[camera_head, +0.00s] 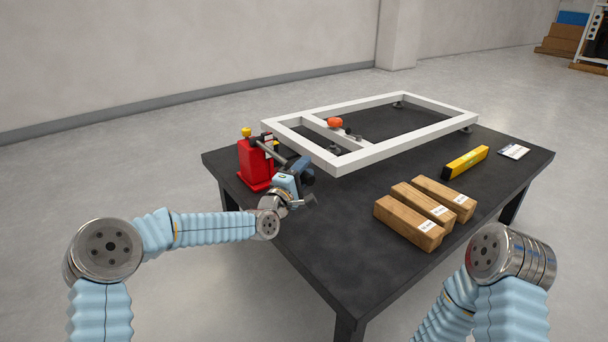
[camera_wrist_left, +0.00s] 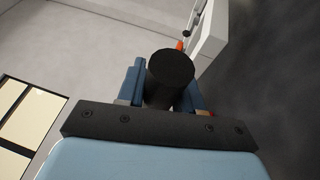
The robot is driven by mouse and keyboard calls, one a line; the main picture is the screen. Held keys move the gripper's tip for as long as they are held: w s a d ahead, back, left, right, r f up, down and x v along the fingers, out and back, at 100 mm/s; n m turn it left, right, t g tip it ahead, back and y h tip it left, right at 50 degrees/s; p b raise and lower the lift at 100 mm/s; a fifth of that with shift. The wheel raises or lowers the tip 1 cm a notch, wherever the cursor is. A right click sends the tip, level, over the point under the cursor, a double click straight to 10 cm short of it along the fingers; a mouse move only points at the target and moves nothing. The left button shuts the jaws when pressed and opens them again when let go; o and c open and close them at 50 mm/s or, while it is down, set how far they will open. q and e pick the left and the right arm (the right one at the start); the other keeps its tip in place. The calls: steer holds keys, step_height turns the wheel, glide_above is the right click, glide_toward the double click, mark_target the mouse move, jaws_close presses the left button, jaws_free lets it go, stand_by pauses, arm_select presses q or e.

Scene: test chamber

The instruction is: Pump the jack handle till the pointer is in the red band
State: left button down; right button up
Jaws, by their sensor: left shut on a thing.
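The red jack (camera_head: 252,165) stands upright at the table's left end, with yellow parts on top. Its dark handle (camera_head: 271,149) slopes from the jack's top down to the right. My left gripper (camera_head: 301,168) is shut on the handle's end, to the right of the jack. In the left wrist view the handle's black round grip (camera_wrist_left: 171,68) sits between my blue fingers. A small pale plate shows on the jack, but the pointer and red band are too small to make out. My right gripper is out of view.
A white frame (camera_head: 320,158) with an orange part (camera_head: 335,122) lies behind the gripper on the black table (camera_head: 300,250). Several wooden blocks, including a near one (camera_head: 405,222), a yellow level (camera_head: 466,162) and a white card (camera_head: 514,152) lie to the right. The table's front left is clear.

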arm_select(q)
step_height(320, 180, up, 12)
steer(key=w+a+n+g+y+p, duration=0.1)
steer(key=w+a+n+p, duration=0.1)
steer(key=n+p, duration=0.3)
steer(key=shift+w+n+g+y+p, duration=0.3)
steer(key=shift+w+g+y+p, duration=0.1)
steer(key=shift+p, duration=0.3)
steer(key=shift+a, duration=0.1)
steer(key=c, duration=1)
jaws_free()
steer(key=shift+o, duration=0.9)
steer(key=shift+f, duration=0.1)
steer(key=shift+s, duration=0.1)
